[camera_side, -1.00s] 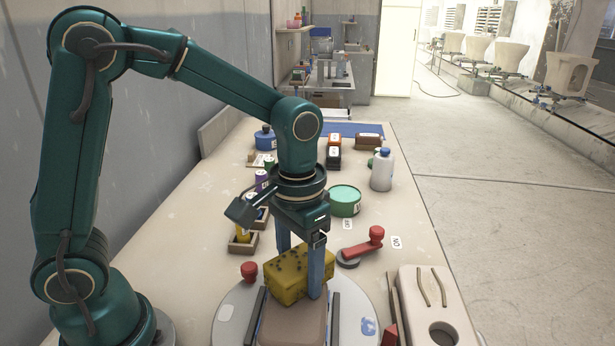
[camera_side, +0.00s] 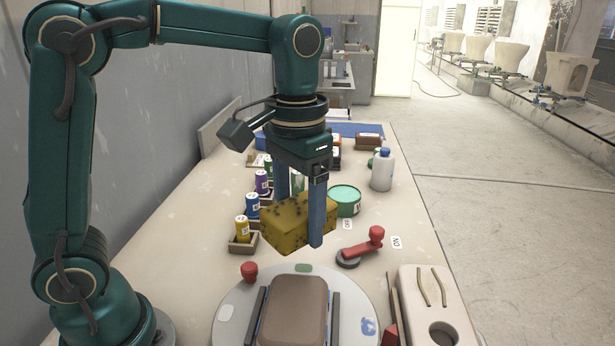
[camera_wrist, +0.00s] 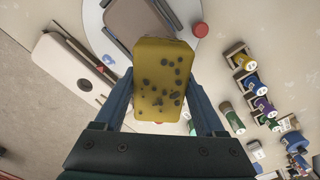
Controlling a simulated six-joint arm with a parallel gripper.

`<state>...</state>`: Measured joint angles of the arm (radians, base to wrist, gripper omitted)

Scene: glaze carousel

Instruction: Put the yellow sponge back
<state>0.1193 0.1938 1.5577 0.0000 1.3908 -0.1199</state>
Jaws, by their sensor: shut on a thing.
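The yellow sponge (camera_side: 290,222) with dark spots is between the blue fingers of my gripper (camera_side: 301,215), held in the air above the table. In the wrist view the sponge (camera_wrist: 163,80) fills the space between both fingers of my gripper (camera_wrist: 163,105). My gripper is shut on it. The round turntable (camera_side: 232,312) with a brown block (camera_side: 294,308) on it lies below and in front of the sponge, apart from it. The sponge hides part of the table behind it.
A red-handled lever (camera_side: 362,246) and a green tub (camera_side: 344,199) stand close on the right. Several colored bottles, including a yellow one (camera_side: 242,228), line the left. A white bottle (camera_side: 382,170) stands farther back. A pale caddy (camera_side: 436,306) is at front right.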

